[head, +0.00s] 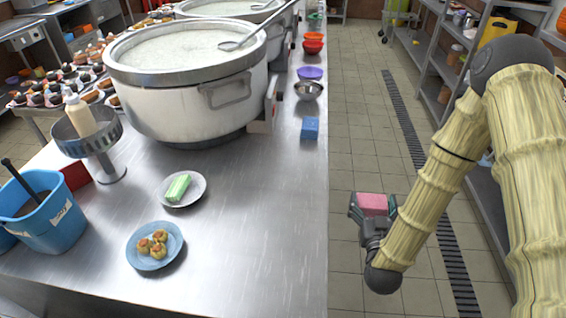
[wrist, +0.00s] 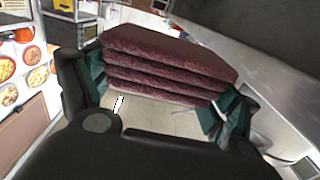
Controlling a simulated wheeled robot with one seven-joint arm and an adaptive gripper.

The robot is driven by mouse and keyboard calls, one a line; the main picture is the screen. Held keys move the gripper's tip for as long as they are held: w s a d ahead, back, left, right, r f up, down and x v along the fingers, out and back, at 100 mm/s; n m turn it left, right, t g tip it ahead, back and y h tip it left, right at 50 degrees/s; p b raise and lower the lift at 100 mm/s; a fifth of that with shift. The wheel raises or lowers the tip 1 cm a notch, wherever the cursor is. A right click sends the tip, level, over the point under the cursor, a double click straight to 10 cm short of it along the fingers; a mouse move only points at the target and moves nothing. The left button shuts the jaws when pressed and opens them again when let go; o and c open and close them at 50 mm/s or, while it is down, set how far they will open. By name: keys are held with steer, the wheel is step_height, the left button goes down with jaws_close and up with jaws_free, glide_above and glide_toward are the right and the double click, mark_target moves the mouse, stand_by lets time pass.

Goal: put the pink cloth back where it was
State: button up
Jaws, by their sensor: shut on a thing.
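The pink cloth (head: 372,203) is a folded stack held by my gripper (head: 373,212) in the head view, to the right of the steel counter and above the tiled floor. In the wrist view the cloth (wrist: 165,65) looks dark red-brown, with several folded layers. My gripper's fingers (wrist: 158,103) sit at its left and right sides, shut on it. The cloth touches nothing else that I can see.
Shelves (head: 440,75) stand at right.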

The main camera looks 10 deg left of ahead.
steer(key=w+a+r+n+g+y+b, duration=0.5)
steer(key=a+r+n+y+b, duration=0.3)
steer(key=y, duration=0.5)
steer(key=shift+n, duration=0.5)
steer(key=x, duration=0.5)
steer(key=f+p+x, duration=0.1)
steer(key=x, duration=0.4)
steer(key=f+p+x, duration=0.1)
steer(key=x, duration=0.4)
steer(key=shift+w, duration=0.1)
steer(key=shift+d+f+p, duration=0.1)
steer(key=shift+f+p, duration=0.35)
steer(key=shift+f, duration=1.35)
steer(key=shift+f, duration=0.15)
steer(key=o, duration=0.7)
